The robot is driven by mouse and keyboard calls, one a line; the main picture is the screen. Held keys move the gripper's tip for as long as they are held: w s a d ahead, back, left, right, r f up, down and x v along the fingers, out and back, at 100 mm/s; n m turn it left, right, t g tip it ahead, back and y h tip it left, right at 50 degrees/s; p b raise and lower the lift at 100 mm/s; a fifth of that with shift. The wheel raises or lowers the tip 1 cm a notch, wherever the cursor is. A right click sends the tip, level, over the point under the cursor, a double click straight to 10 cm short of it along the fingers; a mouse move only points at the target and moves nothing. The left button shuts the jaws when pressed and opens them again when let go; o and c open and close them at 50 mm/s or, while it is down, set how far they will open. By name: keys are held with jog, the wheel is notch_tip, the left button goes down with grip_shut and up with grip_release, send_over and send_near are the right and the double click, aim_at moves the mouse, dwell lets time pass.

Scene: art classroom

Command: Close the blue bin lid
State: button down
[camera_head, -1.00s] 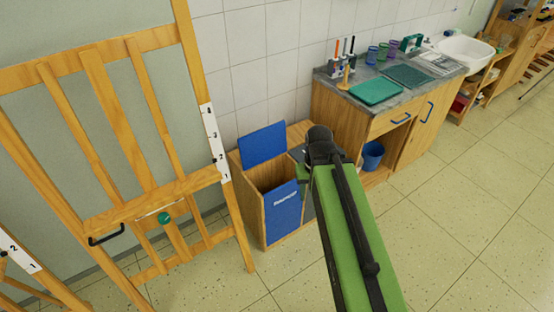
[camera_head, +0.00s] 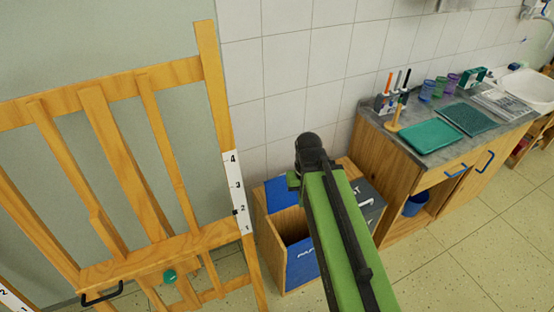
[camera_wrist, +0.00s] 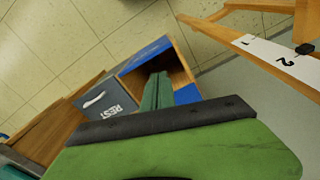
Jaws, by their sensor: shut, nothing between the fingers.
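The blue bin is a wooden box with a blue front panel (camera_head: 302,262) and a dark open top. Its blue lid (camera_head: 281,193) stands raised at the back, partly hidden by my arm. In the wrist view the lid (camera_wrist: 187,95) shows just right of my fingers, with the wooden opening beyond. My gripper (camera_wrist: 157,90) is shut and empty, over the bin area beside the raised lid. I cannot tell whether it touches the lid. In the head view my arm hides most of the fingers.
A grey bin lid marked REST (camera_wrist: 108,103) lies shut beside the blue bin. A wooden easel (camera_head: 190,150) stands close on the left. A wooden counter (camera_head: 385,185) with a green tray (camera_head: 432,136) stands on the right. The floor at the front right is clear.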

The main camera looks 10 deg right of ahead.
jog(key=shift+s+r, duration=0.1)
jog(key=shift+r, duration=0.05)
jog(key=w+d+f+n+t+y+b, duration=0.1)
jog(key=w+n+t+b, duration=0.1)
jog(key=w, duration=1.2)
jog(key=w+f+n+t+b, duration=0.1)
jog(key=w+t+b, duration=0.1)
jog(key=w, duration=1.2)
notch_tip(320, 180, down, 10)
jog(key=b, duration=0.9)
jog(key=shift+s, duration=0.35)
jog(key=shift+r, duration=0.1)
